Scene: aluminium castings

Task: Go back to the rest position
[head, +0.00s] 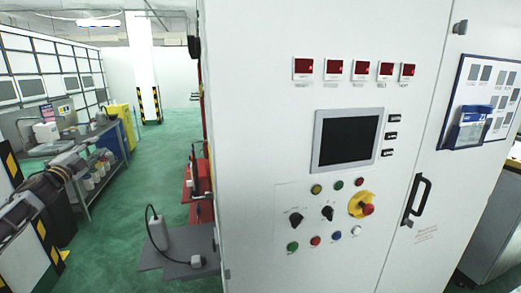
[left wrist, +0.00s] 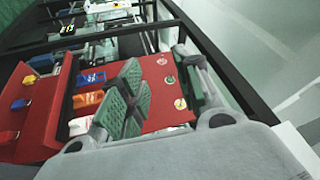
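My left arm comes in from the left edge of the head view, and the left gripper (head: 92,158) is at its far end, small and partly merged with the shelving behind it. In the left wrist view the left gripper (left wrist: 165,90) has its green-padded fingers apart, with nothing between them. A red panel (left wrist: 155,72) with labels and small coloured items shows behind the fingers; I cannot tell its distance. My right gripper is in neither view.
A large white control cabinet (head: 265,135) with a screen (head: 347,140), buttons and a black handle (head: 416,200) fills the middle and right, close in front. A shelf bench (head: 105,145) stands at left. Green floor (head: 110,235) is open between them. A grey plate (head: 180,262) juts out beside the cabinet.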

